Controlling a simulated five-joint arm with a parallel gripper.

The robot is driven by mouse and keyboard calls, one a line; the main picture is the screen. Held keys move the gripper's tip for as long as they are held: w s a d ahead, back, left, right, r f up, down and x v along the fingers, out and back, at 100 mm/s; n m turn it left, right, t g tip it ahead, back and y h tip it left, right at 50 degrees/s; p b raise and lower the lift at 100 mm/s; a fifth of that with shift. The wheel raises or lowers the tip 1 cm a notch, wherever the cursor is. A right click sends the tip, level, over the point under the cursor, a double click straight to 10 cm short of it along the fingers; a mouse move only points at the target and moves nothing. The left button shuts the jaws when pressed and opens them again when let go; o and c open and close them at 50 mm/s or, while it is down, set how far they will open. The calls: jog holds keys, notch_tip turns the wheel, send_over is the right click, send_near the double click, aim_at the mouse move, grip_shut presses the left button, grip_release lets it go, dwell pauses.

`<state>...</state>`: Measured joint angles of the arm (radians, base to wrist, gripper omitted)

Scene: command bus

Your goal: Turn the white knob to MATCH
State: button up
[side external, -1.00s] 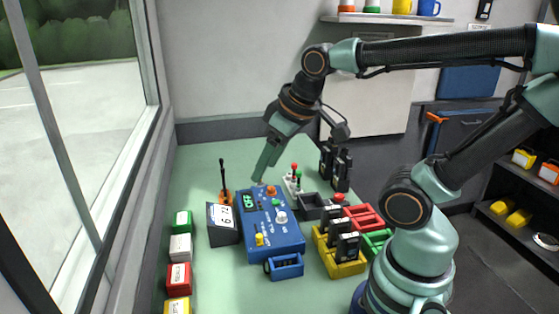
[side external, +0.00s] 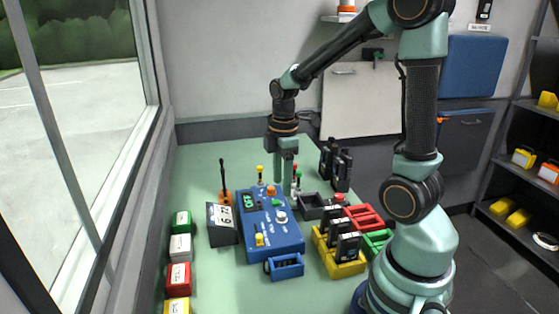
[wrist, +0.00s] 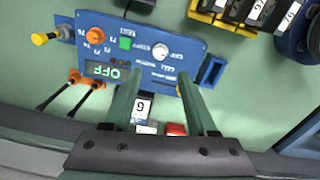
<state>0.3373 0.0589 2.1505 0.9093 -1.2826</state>
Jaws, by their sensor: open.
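The white knob (side external: 281,216) sits on the top face of the blue control box (side external: 289,240). In the wrist view the white knob (wrist: 160,50) is uncovered, beyond the fingertips and roughly centred between them. My gripper (side external: 286,181) points straight down above the far edge of the box, apart from the knob. In the wrist view my gripper (wrist: 157,80) is open with nothing between its fingers. The green display (wrist: 107,71) appears to read OFF. The labels around the knob are too small to read.
An orange knob (side external: 270,190), a green button (side external: 276,202) and a yellow knob (side external: 259,239) share the box top. A numbered card block (side external: 222,222) stands left of it. A yellow holder (side external: 340,266) with black modules stands right. Upright levers (side external: 225,185) stand behind.

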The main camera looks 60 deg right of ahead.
aim_at(282, 215)
notch_tip(282, 215, down, 9)
jog(key=shift+f, duration=0.15)
dwell(0.4)
grip_shut()
